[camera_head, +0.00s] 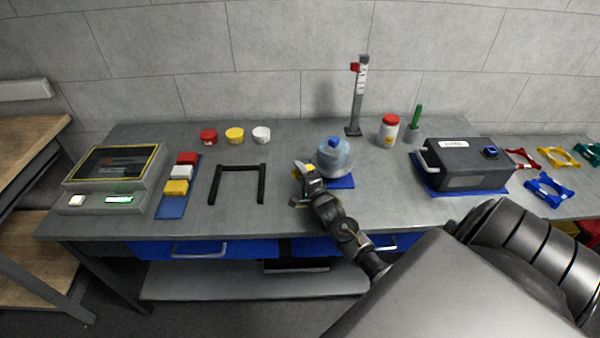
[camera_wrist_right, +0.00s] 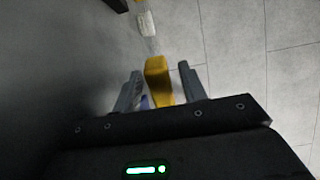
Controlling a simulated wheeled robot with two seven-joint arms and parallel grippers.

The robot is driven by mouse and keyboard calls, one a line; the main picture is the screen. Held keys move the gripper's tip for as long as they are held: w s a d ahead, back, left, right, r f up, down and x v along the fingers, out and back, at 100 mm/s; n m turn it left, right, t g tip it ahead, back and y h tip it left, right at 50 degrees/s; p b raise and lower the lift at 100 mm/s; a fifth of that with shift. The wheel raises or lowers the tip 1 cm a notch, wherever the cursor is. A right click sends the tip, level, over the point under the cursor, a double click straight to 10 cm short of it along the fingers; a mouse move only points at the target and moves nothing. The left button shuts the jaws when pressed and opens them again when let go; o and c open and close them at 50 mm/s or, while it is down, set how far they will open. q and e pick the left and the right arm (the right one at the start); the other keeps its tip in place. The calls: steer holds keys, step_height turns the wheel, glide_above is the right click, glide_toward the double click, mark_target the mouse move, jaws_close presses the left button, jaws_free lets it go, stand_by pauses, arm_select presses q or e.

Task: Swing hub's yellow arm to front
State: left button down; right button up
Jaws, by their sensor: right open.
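The hub (camera_head: 333,160) is a clear, bluish, rounded body with a blue top, standing on a blue pad (camera_head: 341,183) near the middle of the bench. Its yellow arm (camera_head: 310,168) shows as a small yellow patch at the hub's left, partly hidden by my right gripper (camera_head: 307,175). In the right wrist view the yellow arm (camera_wrist_right: 157,82) lies between the two grey fingers of the right gripper (camera_wrist_right: 160,72). The fingers are open, with a gap visible on each side of the arm. My left gripper is not in view.
A black U-shaped frame (camera_head: 238,170) lies left of the gripper. Red, yellow and white jars (camera_head: 235,135) stand behind it. A grey post (camera_head: 357,100) rises behind the hub. A dark box (camera_head: 465,165) stands to the right. The bench front (camera_head: 280,222) is clear.

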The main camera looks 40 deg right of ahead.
jaws_close()
steer(key=shift+s, duration=0.15)
stand_by(0.4)
